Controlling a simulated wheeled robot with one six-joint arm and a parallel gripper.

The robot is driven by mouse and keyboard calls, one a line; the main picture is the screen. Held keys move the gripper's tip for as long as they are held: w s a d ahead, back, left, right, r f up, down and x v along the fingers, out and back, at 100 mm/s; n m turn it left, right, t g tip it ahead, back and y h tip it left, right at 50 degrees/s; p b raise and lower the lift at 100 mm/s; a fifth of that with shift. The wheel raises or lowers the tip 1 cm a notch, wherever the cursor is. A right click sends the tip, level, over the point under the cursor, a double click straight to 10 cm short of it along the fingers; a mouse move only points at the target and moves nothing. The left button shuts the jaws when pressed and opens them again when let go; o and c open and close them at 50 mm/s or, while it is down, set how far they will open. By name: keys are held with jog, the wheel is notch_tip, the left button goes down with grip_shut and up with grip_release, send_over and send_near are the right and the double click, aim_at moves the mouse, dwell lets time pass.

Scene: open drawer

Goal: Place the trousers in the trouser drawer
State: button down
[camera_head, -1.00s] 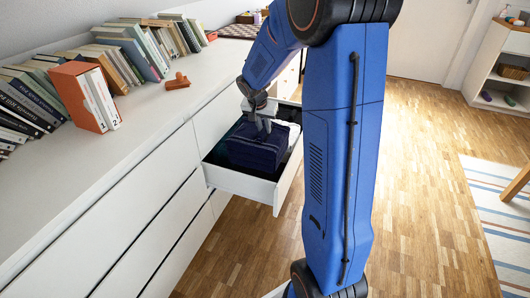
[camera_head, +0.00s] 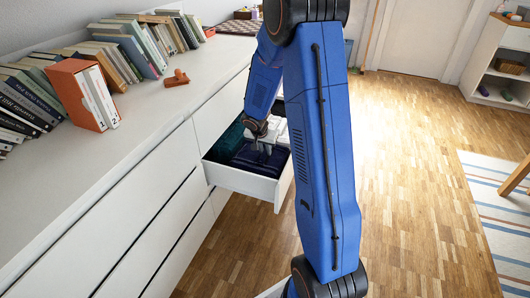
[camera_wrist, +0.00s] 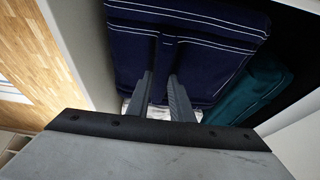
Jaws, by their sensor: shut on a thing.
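The folded navy trousers (camera_head: 245,160) with pale stitching are inside the open white drawer (camera_head: 243,182). In the wrist view the navy trousers (camera_wrist: 200,52) fill the upper middle. My gripper (camera_head: 262,148) points down into the drawer, and its fingers (camera_wrist: 161,75) are shut on the near edge of the navy trousers. Teal folded cloth (camera_head: 230,137) lies beside them in the drawer, and the teal cloth (camera_wrist: 252,90) also shows at the right of the wrist view. The underside of the navy trousers is hidden.
White folded cloth (camera_head: 282,131) shows at the drawer's right, partly behind my arm. The white dresser top (camera_head: 130,125) holds several books and an orange box (camera_head: 76,95).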

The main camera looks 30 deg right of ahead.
jog(key=shift+f, duration=0.6)
jog(key=c, duration=1.6)
grip_release()
jog(key=shift+o, duration=0.2)
jog(key=v, duration=1.3)
jog(key=s+a+r+n, duration=0.2)
jog(key=s+a+r, duration=0.1)
jog(key=s+r, duration=0.35)
jog(key=s+a+r+n, duration=0.2)
jog(key=s+a+r, duration=0.1)
jog(key=s+r, duration=0.3)
jog(key=s+a+r+n+t+y, duration=0.1)
jog(key=s+a+n, duration=0.2)
jog(key=s, duration=0.7)
jog(key=s+a+r+n+t+y, duration=0.1)
jog(key=s+a, duration=0.4)
jog(key=s, duration=0.6)
jog(key=shift+a+r+n+y, duration=0.35)
jog(key=shift+r+n+y, duration=0.35)
jog(key=shift+n, duration=0.5)
